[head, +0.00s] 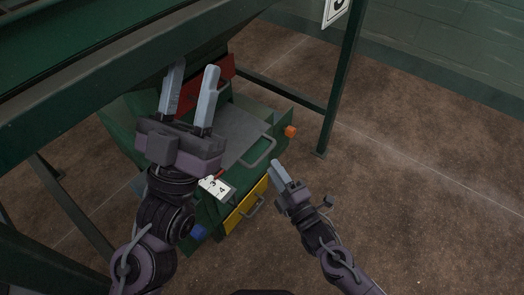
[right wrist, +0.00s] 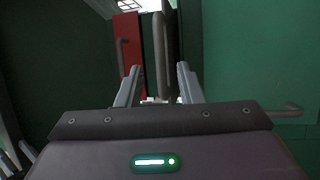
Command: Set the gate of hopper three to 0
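The green hopper outlet (head: 125,135) fills the left-centre of the head view. A flat grey gate plate (head: 238,132) with a bent grey handle (head: 263,152) lies in it. A white scale card (head: 215,187) shows 3 and 4, with a small red mark beside it; its left part is hidden by my left gripper. My left gripper (head: 191,72) is open and empty, raised in front of the outlet. My right gripper (head: 277,168) is right of the handle. In the right wrist view its fingers (right wrist: 158,85) are apart, with a grey bar (right wrist: 160,50) beyond and between them.
A yellow panel (head: 238,212) with a handle is below the gate. A red panel (head: 219,68) stands behind; a red panel with a handle (right wrist: 127,55) shows in the right wrist view. A green frame post (head: 341,85) stands right. Brown floor at right is clear.

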